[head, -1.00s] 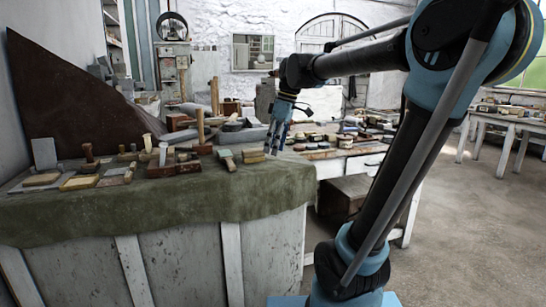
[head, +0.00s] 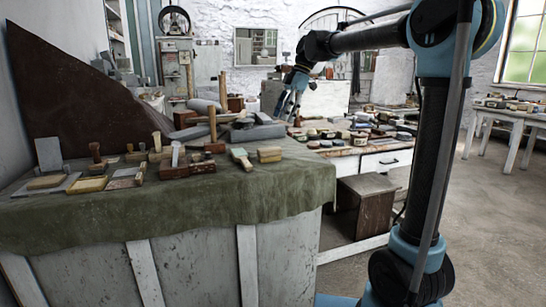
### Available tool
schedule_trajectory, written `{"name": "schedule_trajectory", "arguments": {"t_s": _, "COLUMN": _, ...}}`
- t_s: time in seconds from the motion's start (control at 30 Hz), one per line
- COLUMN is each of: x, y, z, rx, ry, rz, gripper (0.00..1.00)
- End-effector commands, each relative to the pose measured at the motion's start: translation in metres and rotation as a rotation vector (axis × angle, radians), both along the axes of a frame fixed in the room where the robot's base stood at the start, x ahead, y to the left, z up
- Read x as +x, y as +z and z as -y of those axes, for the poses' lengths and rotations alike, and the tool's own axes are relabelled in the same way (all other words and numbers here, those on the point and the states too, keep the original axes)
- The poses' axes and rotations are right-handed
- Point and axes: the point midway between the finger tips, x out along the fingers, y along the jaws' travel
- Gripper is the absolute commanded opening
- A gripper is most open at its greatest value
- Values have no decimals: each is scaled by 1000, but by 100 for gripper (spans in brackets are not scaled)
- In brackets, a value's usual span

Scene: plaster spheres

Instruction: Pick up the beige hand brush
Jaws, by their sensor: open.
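A small tan-beige block-like item (head: 269,154), which looks like the beige hand brush, lies near the right end of the green-covered bench (head: 200,205). It is too small to be sure of its bristles. My gripper (head: 290,112) is open and empty. In the picture it appears above and slightly right of the beige item, clearly apart from it. Nothing hides the beige item.
A green-and-pale brush-like tool (head: 241,158) lies just left of it. Wooden blocks (head: 175,169), upright handles and grey stones crowd the bench further left and behind. A second table (head: 372,162) with many small items stands at right. Open floor lies at far right.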

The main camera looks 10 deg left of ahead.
Motion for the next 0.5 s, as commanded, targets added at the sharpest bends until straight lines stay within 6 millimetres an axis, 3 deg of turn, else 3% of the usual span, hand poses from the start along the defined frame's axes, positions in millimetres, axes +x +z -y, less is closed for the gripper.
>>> {"name": "schedule_trajectory", "arguments": {"t_s": 0.5, "x": -19, "y": -80, "z": -30, "rx": -1, "ry": 2, "rz": 0, "gripper": 57}}
